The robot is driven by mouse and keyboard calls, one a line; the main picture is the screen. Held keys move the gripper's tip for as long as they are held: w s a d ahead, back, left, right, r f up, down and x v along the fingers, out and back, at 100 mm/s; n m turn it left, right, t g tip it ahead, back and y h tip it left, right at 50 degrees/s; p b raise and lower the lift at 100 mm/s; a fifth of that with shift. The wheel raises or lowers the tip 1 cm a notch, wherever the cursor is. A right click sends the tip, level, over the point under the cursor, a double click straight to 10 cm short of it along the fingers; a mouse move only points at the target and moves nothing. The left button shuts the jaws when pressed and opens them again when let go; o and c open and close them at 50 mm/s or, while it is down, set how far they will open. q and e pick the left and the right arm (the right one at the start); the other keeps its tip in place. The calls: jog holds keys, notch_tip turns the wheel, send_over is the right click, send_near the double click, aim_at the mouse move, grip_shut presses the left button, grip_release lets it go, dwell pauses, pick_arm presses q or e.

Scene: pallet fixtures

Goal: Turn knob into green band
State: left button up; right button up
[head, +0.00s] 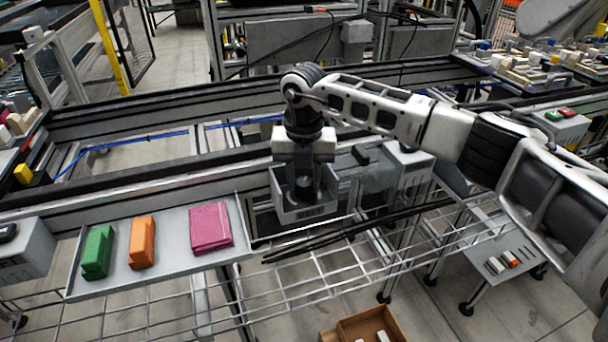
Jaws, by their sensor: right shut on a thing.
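My right gripper (304,186) points down into a small grey fixture box (292,214) in the middle of the head view. Its fingers are shut around a dark round part, which I take to be the knob; the fingers and wrist cover most of it. The green band cannot be made out, and neither can the way the knob points. My left gripper is not in view.
A grey tray (172,258) left of the box holds a green block (98,251), an orange block (142,242) and a pink block (210,228). Wire mesh (300,290) lies in front. A grey housing (408,165) stands right of the box.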

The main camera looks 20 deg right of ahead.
aim_at(304, 182)
jog(key=shift+r+m, duration=0.15)
jog(key=shift+m, duration=0.65)
jog(key=shift+w+m, duration=0.1)
jog(key=shift+m, duration=0.2)
jog(key=o, duration=0.7)
notch_tip(304, 182, up, 16)
